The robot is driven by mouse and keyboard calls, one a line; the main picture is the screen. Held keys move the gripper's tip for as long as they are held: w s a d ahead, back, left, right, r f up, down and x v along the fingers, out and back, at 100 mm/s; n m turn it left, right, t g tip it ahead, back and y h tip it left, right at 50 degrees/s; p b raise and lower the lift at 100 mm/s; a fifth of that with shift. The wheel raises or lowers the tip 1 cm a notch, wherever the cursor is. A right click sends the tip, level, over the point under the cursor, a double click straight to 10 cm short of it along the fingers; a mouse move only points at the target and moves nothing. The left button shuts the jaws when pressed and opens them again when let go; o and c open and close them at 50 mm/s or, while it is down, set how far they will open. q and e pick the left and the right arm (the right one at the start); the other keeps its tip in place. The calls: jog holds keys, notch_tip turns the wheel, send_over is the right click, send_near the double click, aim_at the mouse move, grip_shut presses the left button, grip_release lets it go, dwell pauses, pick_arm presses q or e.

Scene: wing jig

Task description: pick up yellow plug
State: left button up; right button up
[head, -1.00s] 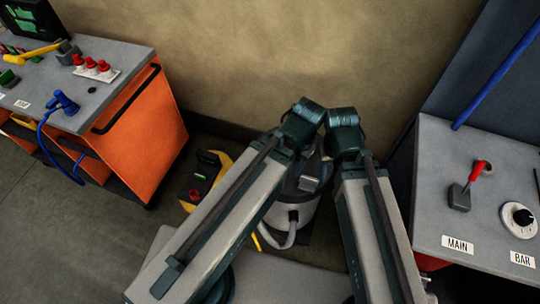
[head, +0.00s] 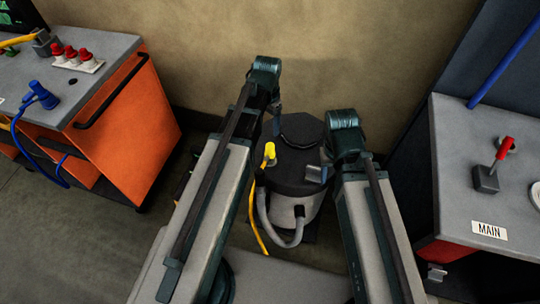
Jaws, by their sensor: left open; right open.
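The yellow plug (head: 269,151) shows in the head view, upright at the left side of the dark top of a round grey and black canister (head: 300,135). A yellow cable (head: 252,215) runs down from it past the canister's left side to the floor. My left arm passes just left of the plug and my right arm stands right of the canister.
An orange cart (head: 130,125) with a grey top stands at left, with a blue plug (head: 40,95) and red knobs (head: 70,55) on it. A grey bench (head: 455,150) with a red lever (head: 503,149) stands at right. The wall is close behind the canister.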

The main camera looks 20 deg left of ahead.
aim_at(270, 146)
pick_arm(q)
notch_tip(270, 146, down, 8)
jog(key=b, duration=0.8)
jog(key=shift+f, duration=0.2)
jog(key=f+b, duration=0.5)
jog(key=shift+w+d+f, duration=0.1)
jog(key=shift+d+f, duration=0.1)
jog(key=shift+d, duration=0.15)
jog(key=shift+r, duration=0.15)
grip_shut()
